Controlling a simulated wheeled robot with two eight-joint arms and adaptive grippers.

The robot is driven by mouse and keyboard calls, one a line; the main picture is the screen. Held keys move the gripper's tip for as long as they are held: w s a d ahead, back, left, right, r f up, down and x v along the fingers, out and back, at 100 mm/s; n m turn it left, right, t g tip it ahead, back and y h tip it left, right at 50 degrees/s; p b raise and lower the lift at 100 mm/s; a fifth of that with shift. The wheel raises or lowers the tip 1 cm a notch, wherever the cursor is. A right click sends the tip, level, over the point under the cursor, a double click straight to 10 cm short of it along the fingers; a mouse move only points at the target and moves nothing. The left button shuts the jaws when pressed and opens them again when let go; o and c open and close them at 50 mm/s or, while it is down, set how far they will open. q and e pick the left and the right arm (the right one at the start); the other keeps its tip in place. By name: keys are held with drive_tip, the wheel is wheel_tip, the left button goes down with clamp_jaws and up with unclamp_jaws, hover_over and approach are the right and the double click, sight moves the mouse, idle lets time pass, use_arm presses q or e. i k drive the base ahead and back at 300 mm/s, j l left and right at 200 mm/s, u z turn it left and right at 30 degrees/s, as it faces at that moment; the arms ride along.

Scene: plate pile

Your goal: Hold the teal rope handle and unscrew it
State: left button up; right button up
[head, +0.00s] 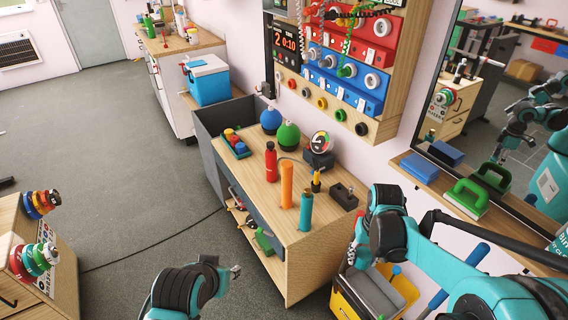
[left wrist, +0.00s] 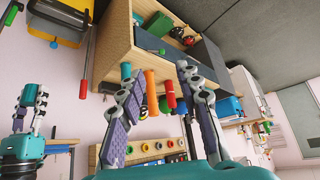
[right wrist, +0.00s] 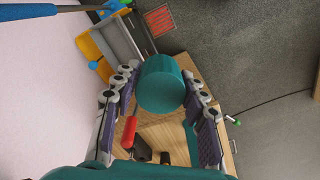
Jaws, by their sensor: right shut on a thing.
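In the right wrist view, a thick teal rope handle (right wrist: 160,85) sits between the fingertips of my right gripper (right wrist: 160,78), which is shut on it. In the head view, my right gripper (head: 352,256) hangs beside the bench's right end, and what it holds does not show clearly. An upright teal cylinder (head: 306,212) stands at the bench's front right corner; I cannot tell whether it is the same handle. My left gripper (left wrist: 155,75) is open and empty, its fingers wide apart. In the head view it (head: 236,271) is over the floor in front of the bench.
An orange cylinder (head: 286,186), a red bottle (head: 270,162) and a black block (head: 343,196) stand on the bench. A yellow toolbox (head: 350,297) is below the right arm. A wall rack (head: 350,70) is behind. The floor (head: 150,190) at left is largely clear.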

sight(304, 225)
drive_tip(key=i+j+z, duration=0.1)
drive_tip(key=j, duration=0.25)
drive_tip(key=i+j, duration=0.25)
drive_tip(key=i+j+z, duration=0.15)
drive_tip(key=j, duration=0.3)
drive_tip(key=i+j, duration=0.15)
drive_tip(key=j, duration=0.2)
drive_tip(key=i+j+z, duration=0.15)
drive_tip(key=j, duration=0.25)
drive_tip(key=i+j, duration=0.15)
drive_tip(key=j, duration=0.2)
drive_tip(key=i+j+z, duration=0.15)
drive_tip(key=j, duration=0.25)
drive_tip(key=i+j+z, duration=0.1)
drive_tip(key=j, duration=0.3)
drive_tip(key=i, duration=0.4)
